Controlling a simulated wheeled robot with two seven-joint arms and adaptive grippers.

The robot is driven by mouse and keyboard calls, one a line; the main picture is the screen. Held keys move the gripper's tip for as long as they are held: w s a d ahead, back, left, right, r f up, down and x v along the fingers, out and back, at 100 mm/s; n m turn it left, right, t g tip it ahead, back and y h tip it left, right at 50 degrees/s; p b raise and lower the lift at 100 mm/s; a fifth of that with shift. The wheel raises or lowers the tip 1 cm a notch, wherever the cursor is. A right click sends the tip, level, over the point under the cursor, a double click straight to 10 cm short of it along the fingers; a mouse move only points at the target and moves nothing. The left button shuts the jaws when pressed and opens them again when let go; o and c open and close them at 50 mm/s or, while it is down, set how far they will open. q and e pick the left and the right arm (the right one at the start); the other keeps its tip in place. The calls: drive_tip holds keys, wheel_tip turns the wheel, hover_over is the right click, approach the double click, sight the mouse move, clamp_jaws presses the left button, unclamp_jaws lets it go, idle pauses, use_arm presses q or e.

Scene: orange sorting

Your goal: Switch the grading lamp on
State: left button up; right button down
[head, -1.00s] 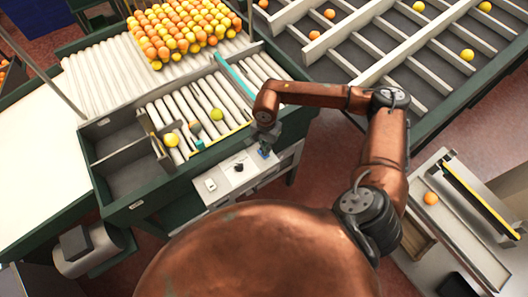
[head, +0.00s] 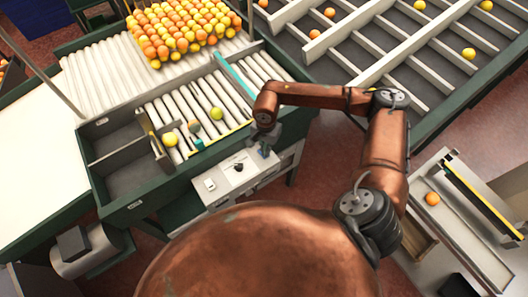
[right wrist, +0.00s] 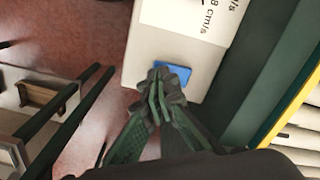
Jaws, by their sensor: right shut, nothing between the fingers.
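A pale control panel (head: 250,170) on the front of the green sorting machine carries a white switch plate (head: 210,184) and a dark knob (head: 238,167). A blue pad (right wrist: 175,72) sits near the panel's end in the right wrist view. I cannot tell from the frames which control works the lamp, or whether the lamp is lit. My right gripper (head: 264,150) is over the right end of the panel. In the right wrist view its fingertips (right wrist: 160,82) are shut, empty, and overlap the blue pad's lower edge; contact is unclear. My left gripper is out of view.
White rollers (head: 185,115) behind the panel hold a few fruits, including a yellow-green one (head: 216,113). Piled oranges and yellow fruit (head: 180,30) lie at the back. A divided conveyor (head: 430,65) stands at upper right. Red floor is open between the machines.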

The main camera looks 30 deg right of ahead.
drive_tip(key=shift+f+b, duration=0.45)
drive_tip(key=shift+f, duration=0.05)
drive_tip(key=shift+r, duration=0.1)
drive_tip(key=shift+r+p, duration=1.2)
drive_tip(key=shift+r, duration=2.25)
